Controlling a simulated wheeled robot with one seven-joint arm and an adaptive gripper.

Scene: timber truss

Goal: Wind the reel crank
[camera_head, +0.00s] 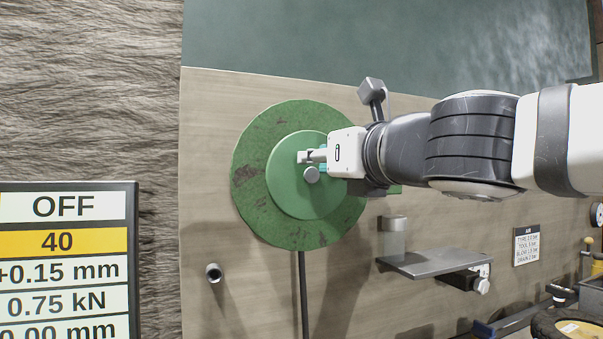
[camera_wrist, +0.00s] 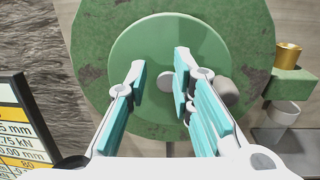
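The reel is a green, scuffed disc (camera_head: 263,220) with a smoother inner disc (camera_head: 285,190), mounted on a wooden panel. It fills the upper middle of the wrist view (camera_wrist: 100,30). My gripper (camera_head: 305,157) is in front of the inner disc. In the wrist view its two teal-padded fingers (camera_wrist: 159,65) are apart, with nothing held between them. A small pale grey round piece (camera_wrist: 166,83) shows between them, partly behind the right finger. A larger grey knob (camera_wrist: 228,92) shows just right of that finger. One grey round end (camera_head: 311,174) shows below the fingertips in the head view. Any crank arm is hidden.
A display panel (camera_head: 62,207) reading OFF and 40 stands at lower left. A short peg (camera_head: 213,272) sticks out below the reel. A grey shelf bracket (camera_head: 425,264) juts out to the right. A brass cup (camera_wrist: 287,54) sits on a green block (camera_wrist: 290,83).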

